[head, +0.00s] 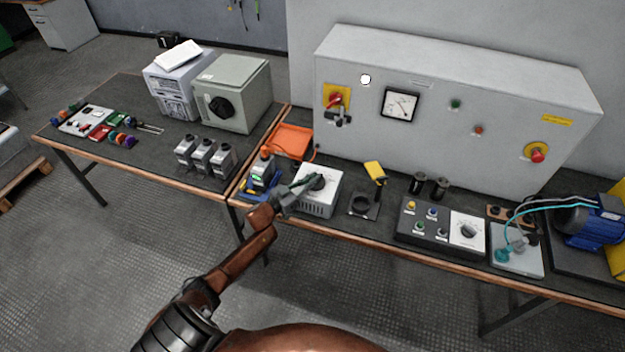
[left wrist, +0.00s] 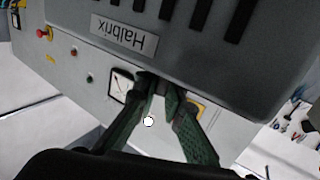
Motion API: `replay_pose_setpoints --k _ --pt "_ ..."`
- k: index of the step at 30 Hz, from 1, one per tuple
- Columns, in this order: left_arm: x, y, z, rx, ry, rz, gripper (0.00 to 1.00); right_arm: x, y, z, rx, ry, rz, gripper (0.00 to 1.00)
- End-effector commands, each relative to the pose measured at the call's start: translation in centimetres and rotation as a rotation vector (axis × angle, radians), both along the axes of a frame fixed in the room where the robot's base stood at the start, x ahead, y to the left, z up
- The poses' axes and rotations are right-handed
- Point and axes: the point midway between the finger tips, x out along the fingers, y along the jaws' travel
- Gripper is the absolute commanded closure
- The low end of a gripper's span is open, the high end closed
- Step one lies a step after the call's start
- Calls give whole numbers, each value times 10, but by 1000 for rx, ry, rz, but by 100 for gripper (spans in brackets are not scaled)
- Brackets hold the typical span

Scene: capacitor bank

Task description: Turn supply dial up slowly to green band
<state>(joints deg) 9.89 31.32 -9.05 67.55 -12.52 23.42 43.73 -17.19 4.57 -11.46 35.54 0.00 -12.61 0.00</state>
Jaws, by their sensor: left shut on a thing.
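The supply unit (head: 317,205) is a light box with vent slots, standing on the bench in front of the grey cabinet. Its black dial (head: 321,182) sits on a white scale face on top. My left gripper (head: 309,184) reaches in from the lower left and is shut on the dial. In the left wrist view the green fingers (left wrist: 160,88) close on the dark knob beside the upside-down "Halbrix" label (left wrist: 124,34). The fingers hide part of the dial, and no green band can be made out. My right gripper is not in view.
The grey cabinet (head: 470,110) behind carries a needle meter (head: 400,105), a red-yellow switch and a red stop button (head: 537,155). A black stand (head: 364,204) and control box (head: 437,226) stand right.

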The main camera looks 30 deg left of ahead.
Motion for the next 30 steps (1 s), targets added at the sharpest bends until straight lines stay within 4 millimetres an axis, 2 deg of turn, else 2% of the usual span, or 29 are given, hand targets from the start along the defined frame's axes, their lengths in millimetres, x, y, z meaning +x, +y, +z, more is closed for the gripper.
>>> replay_pose_setpoints --k 4,5,12,23,26,30 --pt "0 1 0 0 1 2 100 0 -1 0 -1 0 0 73" --pt "0 1 0 0 1 2 89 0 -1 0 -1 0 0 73" --pt "0 0 0 0 1 1 73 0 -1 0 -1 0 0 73" --pt "-5 1 0 1 1 1 73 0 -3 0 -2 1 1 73" --pt "-18 5 -1 1 2 1 73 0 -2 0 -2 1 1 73" --pt "-46 13 -1 2 3 1 73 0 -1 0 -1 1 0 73"
